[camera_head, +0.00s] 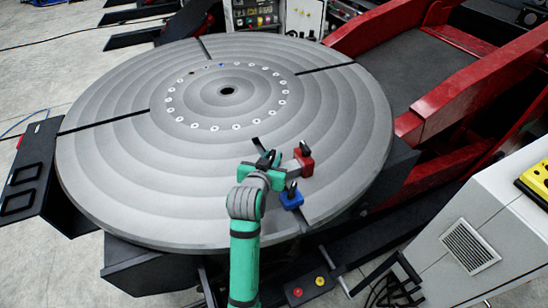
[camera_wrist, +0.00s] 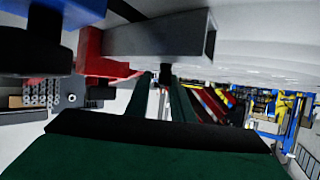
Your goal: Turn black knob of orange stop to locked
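No clearly orange stop shows; the nearest in colour is a red stop (camera_head: 306,164) on the grey round table, with a black knob (camera_head: 305,149) on top. A blue stop (camera_head: 291,200) with its own black knob (camera_head: 292,187) sits just nearer. My green gripper (camera_head: 266,160) is just left of the red stop, low over the table. In the wrist view the red stop (camera_wrist: 92,55) and its dark knob (camera_wrist: 100,92) lie left of my two fingers (camera_wrist: 160,78). The fingers stand apart with a gap between them, and I see nothing held.
A grey square tube (camera_wrist: 150,38) runs beside the stops, close to my fingertips. The round table (camera_head: 120,185) has dark radial slots and a ring of pale holes. Red frame beams (camera_head: 470,85) stand at right, with a white cabinet (camera_head: 490,235) nearer. The table's far left is clear.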

